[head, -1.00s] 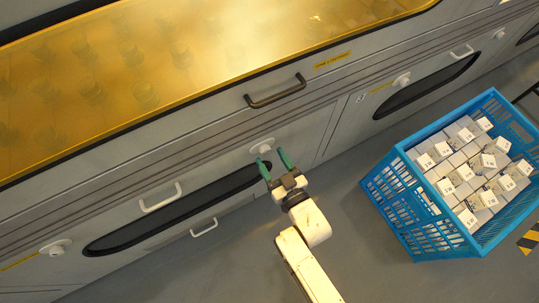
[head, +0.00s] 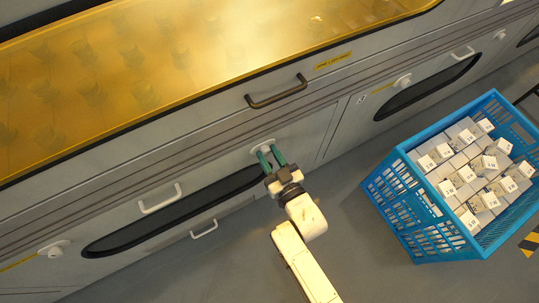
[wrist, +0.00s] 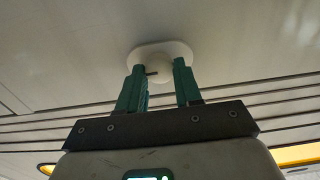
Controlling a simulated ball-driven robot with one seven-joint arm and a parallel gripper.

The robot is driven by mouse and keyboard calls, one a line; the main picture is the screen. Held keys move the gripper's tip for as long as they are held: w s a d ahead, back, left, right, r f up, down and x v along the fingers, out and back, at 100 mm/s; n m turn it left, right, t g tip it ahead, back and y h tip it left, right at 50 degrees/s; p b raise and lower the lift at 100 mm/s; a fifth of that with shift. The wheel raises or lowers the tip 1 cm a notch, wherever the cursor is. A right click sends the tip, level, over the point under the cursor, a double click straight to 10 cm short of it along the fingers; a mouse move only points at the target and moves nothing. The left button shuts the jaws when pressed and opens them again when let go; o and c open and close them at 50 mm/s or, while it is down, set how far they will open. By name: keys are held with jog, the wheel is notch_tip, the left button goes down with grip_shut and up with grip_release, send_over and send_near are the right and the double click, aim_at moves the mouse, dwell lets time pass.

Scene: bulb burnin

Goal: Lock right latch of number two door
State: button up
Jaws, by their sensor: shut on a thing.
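A white round latch knob on an oval plate (head: 263,146) sits at the upper right of the left door (head: 172,207) in the head view. My gripper (head: 270,151) has its two green fingers at this latch. In the wrist view the gripper (wrist: 159,68) is shut on the white knob (wrist: 161,72), with one finger on each side. The fingers hide part of the knob, and its locked state cannot be told. The left door's other latch (head: 57,249) is at the lower left.
A dark handle (head: 277,92) sticks out above my gripper. A blue crate (head: 408,222) of white boxes stands at right. Grey floor (head: 345,228) is free between crate and machine.

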grip_shut()
jog(key=n+b, duration=0.1)
jog(key=n, duration=0.3)
jog(key=shift+f+n, duration=0.1)
jog(key=shift+n, duration=0.2)
jog(key=n+b, duration=0.2)
jog(key=n, duration=0.1)
jog(key=shift+f+n, duration=0.1)
jog(key=shift+n, duration=0.3)
jog(key=n+b, duration=0.3)
jog(key=n, duration=0.2)
jog(key=shift+a+f+b, duration=0.1)
jog(key=shift+b, duration=0.3)
jog(key=shift+s+n+b, duration=0.1)
jog(key=shift+n+b, duration=1.2)
jog(key=shift+n, duration=1)
jog(key=o, duration=0.9)
grip_release()
jog(key=shift+c, duration=0.2)
